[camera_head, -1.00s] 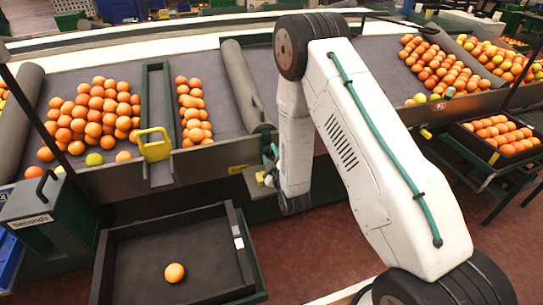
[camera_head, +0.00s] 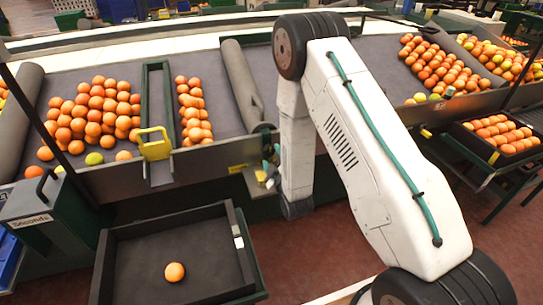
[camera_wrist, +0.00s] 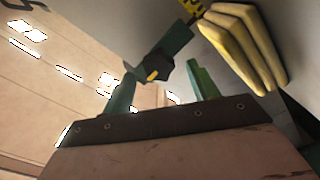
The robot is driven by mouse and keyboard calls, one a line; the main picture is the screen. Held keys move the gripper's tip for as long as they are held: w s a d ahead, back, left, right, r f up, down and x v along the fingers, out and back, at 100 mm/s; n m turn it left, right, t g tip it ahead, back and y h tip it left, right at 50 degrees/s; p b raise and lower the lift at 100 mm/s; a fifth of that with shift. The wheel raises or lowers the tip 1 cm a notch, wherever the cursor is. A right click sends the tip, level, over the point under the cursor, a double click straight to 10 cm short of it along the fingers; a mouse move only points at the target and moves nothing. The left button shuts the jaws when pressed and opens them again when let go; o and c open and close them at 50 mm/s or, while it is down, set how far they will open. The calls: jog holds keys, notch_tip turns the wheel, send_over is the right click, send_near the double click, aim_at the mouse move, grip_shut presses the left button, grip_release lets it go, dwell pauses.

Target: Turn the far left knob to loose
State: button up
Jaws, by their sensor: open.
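My gripper (camera_head: 271,168) is at the front face of the sorting table, low and just left of my arm's white wrist link. In the wrist view its two green fingers (camera_wrist: 163,88) are apart. A dark green piece with a small yellow mark (camera_wrist: 153,74) shows between and beyond the fingertips; I cannot tell whether it is a knob or whether it touches a finger. A yellow ridged block (camera_wrist: 243,45) is at upper right, apart from the right finger. No knob is clearly readable in the head view, and my arm covers part of the table front.
Oranges lie in piles on the sloped grey table (camera_head: 215,105), split by grey rollers and a green-sided channel. A yellow handle (camera_head: 154,146) stands at the channel's front. A black tray (camera_head: 210,258) with one orange (camera_head: 174,272) is below, beside a "seconds" box (camera_head: 40,210).

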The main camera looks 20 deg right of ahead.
jog(key=s, duration=0.6)
dwell(0.3)
jog(key=shift+w+r, duration=0.25)
jog(key=shift+w, duration=0.05)
jog(key=w+r+m+g, duration=0.3)
jog(key=w+r+g, duration=0.1)
jog(key=r, duration=0.4)
jog(key=s+d+r+m+g, duration=0.1)
jog(key=s+r+m+g, duration=0.25)
jog(key=s+r, duration=0.4)
jog(key=s+d+r+m+g, duration=0.1)
jog(key=s+r+g, duration=0.3)
jog(key=s, duration=1.1)
jog(key=s+d+r+m+g, duration=0.1)
jog(key=s+r+m+g, duration=0.2)
jog(key=s+r, duration=0.7)
jog(key=s+g, duration=0.2)
jog(key=s, duration=0.3)
jog(key=shift+d+r, duration=0.15)
jog(key=shift+r, duration=0.15)
